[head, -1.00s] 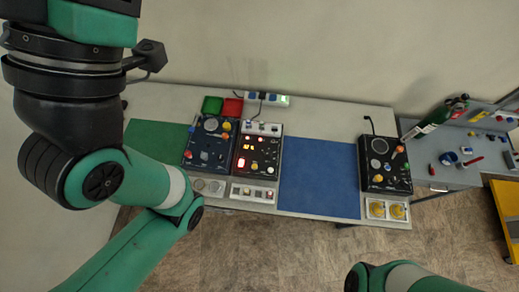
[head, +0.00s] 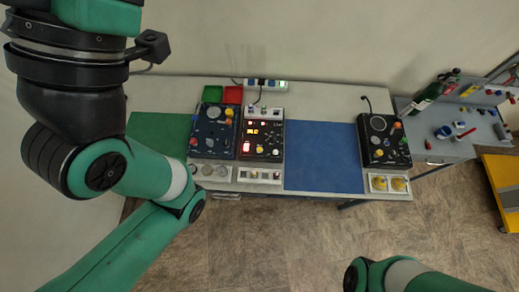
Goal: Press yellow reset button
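Three dark control panels lie on the table. The middle panel (head: 263,137) has lit red and yellow displays and a yellow round control (head: 260,149) low on its face. The left panel (head: 213,133) has a yellow control (head: 229,112) near its top right. The right panel (head: 384,141) has a yellow control (head: 379,153) on its lower left. I cannot tell which of these is the reset button. My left arm reaches in from the left and my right arm shows at the bottom. Neither gripper is visible, and neither arm covers the panels.
A blue mat (head: 323,157) lies between the middle and right panels, and a green mat (head: 158,133) lies left. A grey side table (head: 450,147) with a green cylinder (head: 430,93) stands right.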

